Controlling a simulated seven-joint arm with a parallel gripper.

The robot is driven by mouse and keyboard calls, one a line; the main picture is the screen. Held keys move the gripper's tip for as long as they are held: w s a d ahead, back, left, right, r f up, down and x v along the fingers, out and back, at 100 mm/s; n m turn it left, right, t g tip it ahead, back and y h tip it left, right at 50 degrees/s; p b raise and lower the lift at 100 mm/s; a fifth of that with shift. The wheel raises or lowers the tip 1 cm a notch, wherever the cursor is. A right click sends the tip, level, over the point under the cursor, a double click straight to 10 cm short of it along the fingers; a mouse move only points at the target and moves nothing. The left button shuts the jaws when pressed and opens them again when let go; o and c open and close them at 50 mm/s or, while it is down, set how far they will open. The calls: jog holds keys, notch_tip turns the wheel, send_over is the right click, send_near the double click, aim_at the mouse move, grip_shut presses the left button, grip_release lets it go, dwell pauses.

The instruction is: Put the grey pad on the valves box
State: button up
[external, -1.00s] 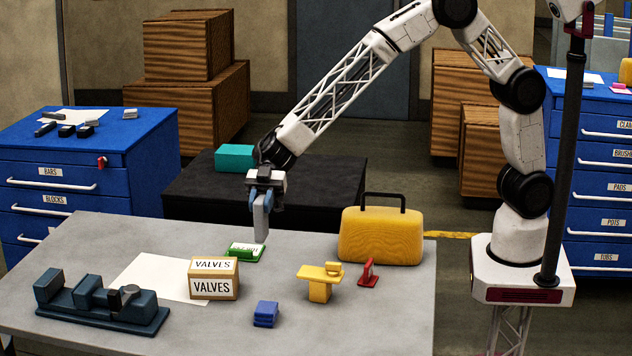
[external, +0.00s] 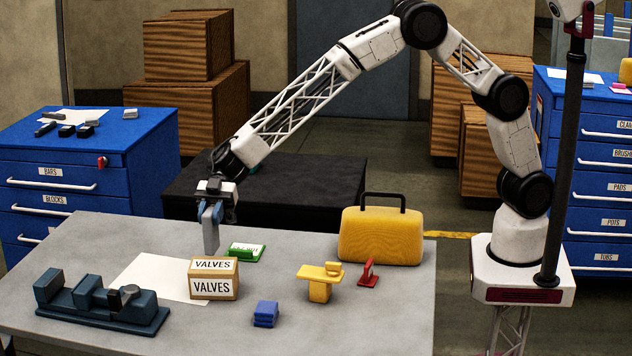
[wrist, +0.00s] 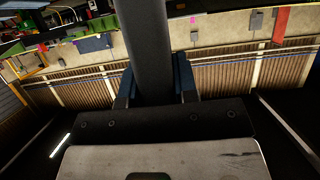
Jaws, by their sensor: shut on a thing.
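The valves box (external: 214,279) is a tan box with white VALVES labels on its top and front, standing on the grey table. My gripper (external: 211,214) points down, its blue fingers shut on a long grey piece, which I take as the grey pad (external: 211,238). The pad hangs upright, its lower end showing just above the box's back edge in the external view, apparently behind or above it; the exact gap cannot be told. In the wrist view the pad (wrist: 150,45) is a dark bar sticking out between the blue fingers (wrist: 155,88).
A green labelled block (external: 246,252) lies close behind the box on the right. A white sheet (external: 150,273) and a dark blue vise-like fixture (external: 103,302) are left. A blue block (external: 265,314), yellow stand (external: 320,284), red piece (external: 368,273) and yellow case (external: 380,237) are right.

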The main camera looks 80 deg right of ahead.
aim_at(206, 238)
jog(key=shift+w+a, duration=0.1)
jog(key=shift+w, duration=0.05)
jog(key=shift+f, duration=0.1)
jog(key=shift+f, duration=1.7)
jog(key=shift+f, duration=0.2)
jog(key=o, duration=0.9)
jog(key=shift+o, duration=0.2)
jog(key=shift+r, duration=0.2)
jog(key=v, duration=1.2)
jog(key=shift+r, duration=0.1)
